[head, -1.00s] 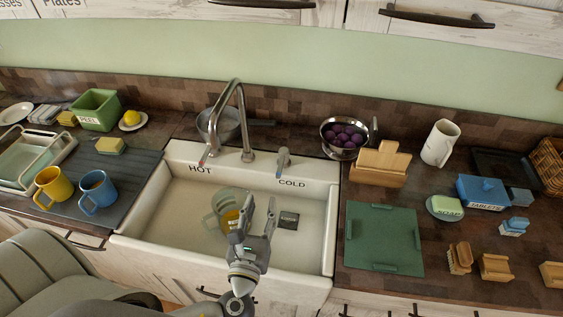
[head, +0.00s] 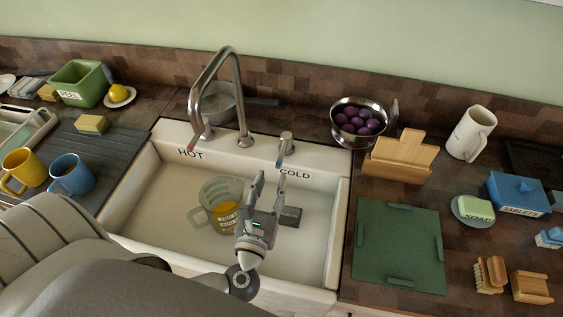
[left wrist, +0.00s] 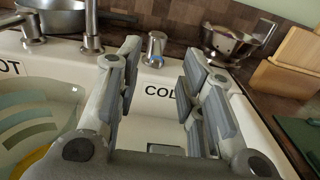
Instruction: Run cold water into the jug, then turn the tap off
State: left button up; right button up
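The clear jug (head: 208,203) stands in the white sink, left of my left gripper; an orange-yellow patch and a dark label show on it. It also shows in the left wrist view (left wrist: 40,118). The curved metal spout (head: 194,120) is above and left of the jug, with no stream visible. The cold tap handle (head: 286,143) is at the sink's back rim above the word COLD; it also shows in the left wrist view (left wrist: 155,46). My left gripper (head: 270,184) is open and empty in front of the handle, its fingers apart in the left wrist view (left wrist: 161,65). My right gripper is not visible.
A metal pan (head: 222,101) stands behind the spout, and a colander (head: 342,137) of purple fruit sits at the back right. A green board (head: 398,235) lies right of the sink. Blue (head: 73,175) and yellow mugs (head: 20,172) stand left.

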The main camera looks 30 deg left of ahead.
aim_at(278, 168)
pick_arm(q)
jog(key=x, duration=0.3)
jog(key=f+x, duration=0.1)
jog(key=x, duration=0.2)
jog(key=f+p+x, duration=0.1)
jog(key=x, duration=0.2)
jog(key=shift+w+a+f, duration=0.1)
jog(key=shift+w+f, duration=0.1)
jog(key=shift+w, duration=0.1)
jog(key=shift+x, duration=0.75)
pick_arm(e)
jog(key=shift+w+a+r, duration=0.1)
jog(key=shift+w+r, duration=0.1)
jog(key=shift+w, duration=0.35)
pick_arm(q)
jog(key=shift+f, duration=0.1)
jog(key=shift+c, duration=0.2)
grip_shut()
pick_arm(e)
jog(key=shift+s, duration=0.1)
